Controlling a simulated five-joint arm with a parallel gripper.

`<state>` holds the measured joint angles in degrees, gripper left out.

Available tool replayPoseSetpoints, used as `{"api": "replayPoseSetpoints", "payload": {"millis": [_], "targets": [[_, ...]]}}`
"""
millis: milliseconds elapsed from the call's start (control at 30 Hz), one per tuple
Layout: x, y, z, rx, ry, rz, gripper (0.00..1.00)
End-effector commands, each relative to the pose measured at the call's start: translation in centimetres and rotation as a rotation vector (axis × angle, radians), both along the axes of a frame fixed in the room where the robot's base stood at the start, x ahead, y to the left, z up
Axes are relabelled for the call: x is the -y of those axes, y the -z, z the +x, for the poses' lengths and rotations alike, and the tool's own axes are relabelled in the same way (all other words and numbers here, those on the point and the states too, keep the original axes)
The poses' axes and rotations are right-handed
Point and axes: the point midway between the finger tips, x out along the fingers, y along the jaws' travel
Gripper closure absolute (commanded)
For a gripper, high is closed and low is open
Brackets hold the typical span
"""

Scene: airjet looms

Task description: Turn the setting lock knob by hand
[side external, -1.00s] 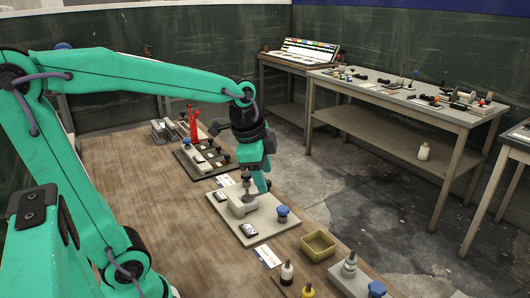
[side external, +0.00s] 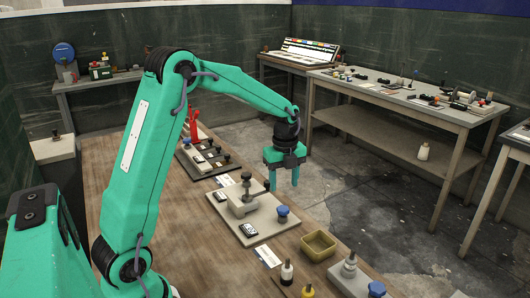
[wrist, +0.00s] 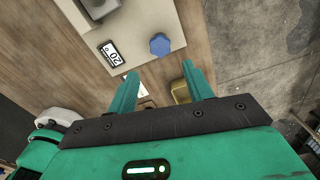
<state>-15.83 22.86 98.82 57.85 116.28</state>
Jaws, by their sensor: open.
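A pale plate (side external: 258,233) on the wooden bench carries a beige block fixture (side external: 239,203) with a dark knob (side external: 246,176) on top. A blue knob (side external: 282,210) stands at the plate's right side. I cannot tell by label which is the setting lock knob. My gripper (side external: 283,188) is open and empty, fingers pointing down, above and apart from the blue knob. In the wrist view the blue knob (wrist: 159,45) shows just beyond the gap between my fingertips (wrist: 160,68). The fixture (wrist: 97,8) is partly cut off there.
A yellow tray (side external: 319,246) sits right of the plate, with small bottles (side external: 287,272) and another blue-knobbed block (side external: 350,268) nearer the front. A plate with black knobs (side external: 205,157) and a red tool (side external: 194,125) lie behind. The bench edge is close on the right.

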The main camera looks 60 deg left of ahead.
Motion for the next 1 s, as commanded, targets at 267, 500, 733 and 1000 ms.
{"api": "replayPoseSetpoints", "payload": {"millis": [267, 500, 733, 1000], "targets": [[-0.3, 0.5, 0.3, -0.009, 0.034, -0.002, 0.49], [-0.3, 1.0, 0.2, -0.009, 0.033, -0.002, 0.49], [-0.3, 2.3, 0.2, -0.01, 0.032, -0.003, 0.49], [-0.3, 4.5, 0.2, -0.011, 0.032, -0.003, 0.49]]}}
